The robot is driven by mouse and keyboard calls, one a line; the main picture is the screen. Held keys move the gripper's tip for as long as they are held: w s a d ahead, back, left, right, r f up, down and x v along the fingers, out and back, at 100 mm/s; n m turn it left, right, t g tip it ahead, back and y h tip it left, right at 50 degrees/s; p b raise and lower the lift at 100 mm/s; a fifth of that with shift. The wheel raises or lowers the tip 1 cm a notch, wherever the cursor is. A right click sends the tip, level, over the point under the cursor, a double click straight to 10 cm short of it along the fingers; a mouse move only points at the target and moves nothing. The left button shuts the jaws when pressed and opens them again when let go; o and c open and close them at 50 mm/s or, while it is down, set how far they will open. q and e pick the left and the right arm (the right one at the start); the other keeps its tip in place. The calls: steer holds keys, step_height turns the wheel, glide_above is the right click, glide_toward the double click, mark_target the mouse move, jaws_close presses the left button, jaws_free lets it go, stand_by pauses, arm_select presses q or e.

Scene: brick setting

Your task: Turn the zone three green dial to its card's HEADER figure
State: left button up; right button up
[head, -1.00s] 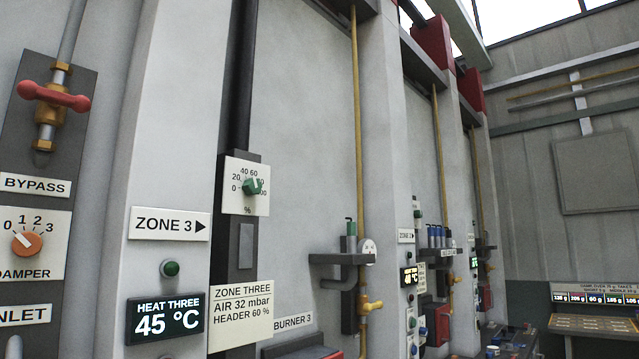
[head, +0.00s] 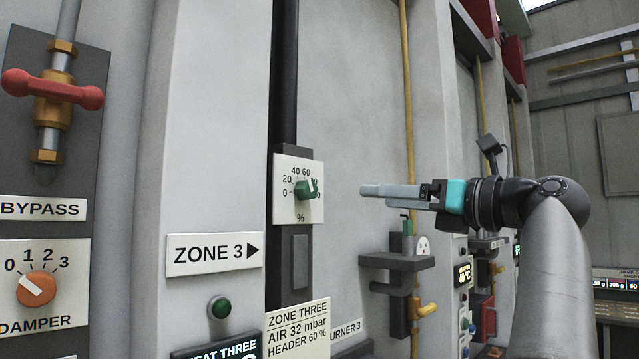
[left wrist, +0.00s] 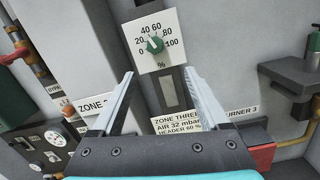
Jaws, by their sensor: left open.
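The green dial (head: 305,189) sits on a white plate (head: 313,213) marked 0 to 100 in percent. It also shows in the left wrist view (left wrist: 155,45). I cannot tell exactly which figure its white mark faces. The zone three card (head: 297,328) below reads AIR 32 mbar and HEADER 60 %. My left gripper (head: 363,191) is to the right of the dial in the head view, apart from it. In the left wrist view its two fingers (left wrist: 158,76) are spread and empty, with the dial above the gap between their tips. My right gripper is out of view.
A ZONE 3 sign (head: 214,254) and a green button (head: 220,308) are on the pillar to the left. An orange damper knob (head: 37,288) is far left.

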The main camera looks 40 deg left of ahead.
arm_select(q)
steer(key=s+r+h, duration=0.1)
steer(key=r, duration=0.1)
steer(key=n+p, duration=0.1)
steer(key=p, duration=0.2)
glide_toward(311, 191)
steer(key=a, duration=0.6)
steer(key=w+a, duration=0.1)
steer(key=a, duration=0.2)
steer(key=shift+d, duration=0.1)
jaws_close()
